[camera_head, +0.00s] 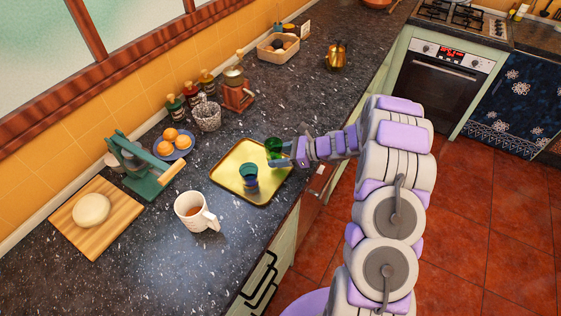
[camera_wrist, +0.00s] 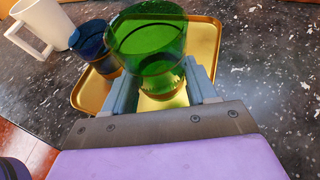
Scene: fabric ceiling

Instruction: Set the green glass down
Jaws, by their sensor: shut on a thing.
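The green glass (camera_head: 273,147) is upright between the fingers of my gripper (camera_head: 280,160), over the right part of a yellow tray (camera_head: 243,196). In the wrist view the green glass (camera_wrist: 147,50) fills the space between the two grey fingers of my gripper (camera_wrist: 160,95). I cannot tell whether its base touches the tray. A blue glass (camera_head: 249,178) stands on the tray to the left of the green glass. It also shows in the wrist view (camera_wrist: 93,44).
A white mug (camera_head: 193,211) stands left of the tray. A green juicer (camera_head: 140,165), a plate of oranges (camera_head: 173,145), a board with dough (camera_head: 95,212) and a brown grinder (camera_head: 236,95) are further back.

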